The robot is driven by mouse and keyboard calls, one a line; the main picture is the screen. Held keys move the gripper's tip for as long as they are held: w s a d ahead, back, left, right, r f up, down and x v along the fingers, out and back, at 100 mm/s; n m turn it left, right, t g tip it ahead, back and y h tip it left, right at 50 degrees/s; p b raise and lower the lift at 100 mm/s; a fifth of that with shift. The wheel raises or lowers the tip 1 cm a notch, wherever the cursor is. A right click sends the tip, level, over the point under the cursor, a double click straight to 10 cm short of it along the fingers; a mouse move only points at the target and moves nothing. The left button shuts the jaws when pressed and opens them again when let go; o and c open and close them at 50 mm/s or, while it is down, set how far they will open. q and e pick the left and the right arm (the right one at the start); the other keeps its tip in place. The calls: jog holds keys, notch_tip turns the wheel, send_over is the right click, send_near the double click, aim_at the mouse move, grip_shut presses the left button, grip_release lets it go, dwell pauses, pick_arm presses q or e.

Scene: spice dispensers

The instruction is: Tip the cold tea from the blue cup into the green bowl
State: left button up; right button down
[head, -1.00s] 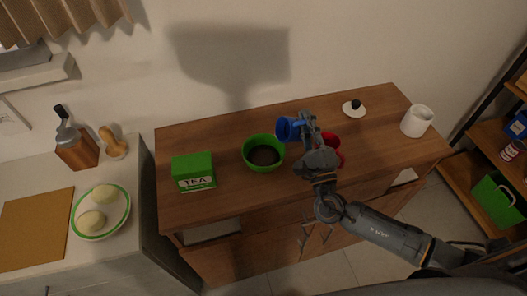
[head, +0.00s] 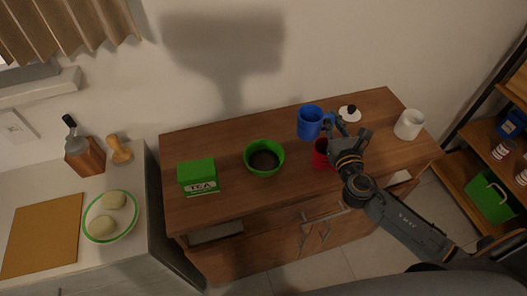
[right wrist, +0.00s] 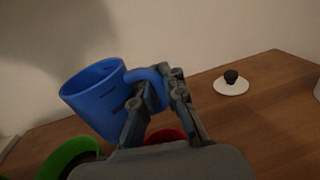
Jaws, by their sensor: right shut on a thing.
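The blue cup (head: 310,122) is in the air above the wooden cabinet top, to the right of the green bowl. My right gripper (head: 337,126) is shut on the cup's handle. In the right wrist view the blue cup (right wrist: 95,95) hangs left of the fingers (right wrist: 160,92), close to upright with a slight lean; its inside is mostly hidden. The green bowl (head: 278,157) stands on the cabinet with dark liquid in it. Part of the bowl's rim (right wrist: 65,155) shows at the lower left of the wrist view. My left gripper is not in view.
A red cup (head: 320,152) stands partly hidden beneath my right gripper. A green tea box (head: 197,175) is left of the bowl. A white lid (head: 349,114) and a white container (head: 409,125) stand at the right. The cabinet's front right is fairly clear.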

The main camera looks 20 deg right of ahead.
aim_at(313, 127)
jog(key=shift+d+r+p, duration=0.1)
jog(key=shift+r+p, duration=0.4)
jog(key=shift+r, duration=0.05)
notch_tip(313, 127, up, 4)
jog(key=p, duration=0.4)
jog(key=shift+r, duration=0.1)
jog(key=shift+s+a+f, duration=0.2)
jog(key=shift+a+f, duration=0.05)
jog(key=shift+f, duration=0.1)
jog(key=shift+n+y, duration=0.4)
jog(key=shift+y, duration=0.4)
jog(key=s+a+f+b, duration=0.1)
jog(key=s+a, duration=0.1)
jog(key=s+a+f+b, duration=0.1)
jog(key=s+a, duration=0.1)
jog(key=s+a+f+b, duration=0.1)
jog(key=s+a, duration=0.1)
jog(key=shift+s+a, duration=0.15)
jog(key=shift+a, duration=0.2)
jog(key=s+a+r+y+b, duration=0.1)
jog(key=s+a+r+b, duration=0.1)
jog(key=s+a, duration=0.4)
jog(key=s+b, duration=0.1)
jog(key=s, duration=0.2)
jog(key=shift+s+a+n, duration=0.3)
jog(key=shift+s, duration=0.05)
